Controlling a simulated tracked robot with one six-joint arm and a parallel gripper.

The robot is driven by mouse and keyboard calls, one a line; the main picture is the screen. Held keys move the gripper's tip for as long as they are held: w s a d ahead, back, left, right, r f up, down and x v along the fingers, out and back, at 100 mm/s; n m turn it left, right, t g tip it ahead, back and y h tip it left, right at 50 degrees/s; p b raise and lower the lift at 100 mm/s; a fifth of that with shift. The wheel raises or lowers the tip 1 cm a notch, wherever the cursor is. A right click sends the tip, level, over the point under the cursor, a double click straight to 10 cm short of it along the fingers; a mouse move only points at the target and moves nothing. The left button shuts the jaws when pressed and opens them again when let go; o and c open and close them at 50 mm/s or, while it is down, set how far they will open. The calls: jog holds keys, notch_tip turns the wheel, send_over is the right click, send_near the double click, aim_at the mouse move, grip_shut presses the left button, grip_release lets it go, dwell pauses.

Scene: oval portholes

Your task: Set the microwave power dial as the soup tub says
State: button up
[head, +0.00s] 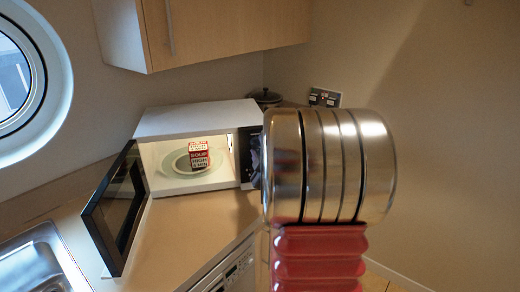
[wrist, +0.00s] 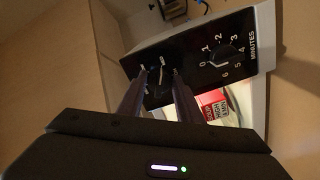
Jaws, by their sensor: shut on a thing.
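The soup tub (head: 199,157) is red and white and stands on a plate inside the open microwave (head: 195,119) in the head view. Its label seems to read "HIGH" and "4 MIN". It also shows partly in the wrist view (wrist: 213,105). The black control panel carries a minutes dial (wrist: 223,54) numbered 0 to 6, its white mark seemingly near 0. My gripper (wrist: 157,78) is shut on the power dial (wrist: 157,92), beside the minutes dial. The fingers hide most of this dial and its markings, so its setting is unclear.
The microwave door (head: 118,207) stands wide open to the left over the counter (head: 185,222). A sink (head: 35,270) is at the lower left. A dark pot (head: 266,96) and a wall socket (head: 324,97) are behind the microwave. A cupboard (head: 215,30) hangs above.

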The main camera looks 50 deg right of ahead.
jog(key=shift+f+m, duration=0.15)
jog(key=shift+m, duration=0.25)
jog(key=m, duration=1.1)
jog(key=shift+w+a+f, duration=0.1)
jog(key=shift+a+f, duration=0.1)
jog(key=shift+a, duration=0.1)
jog(key=o, duration=1)
jog(key=shift+r, duration=0.15)
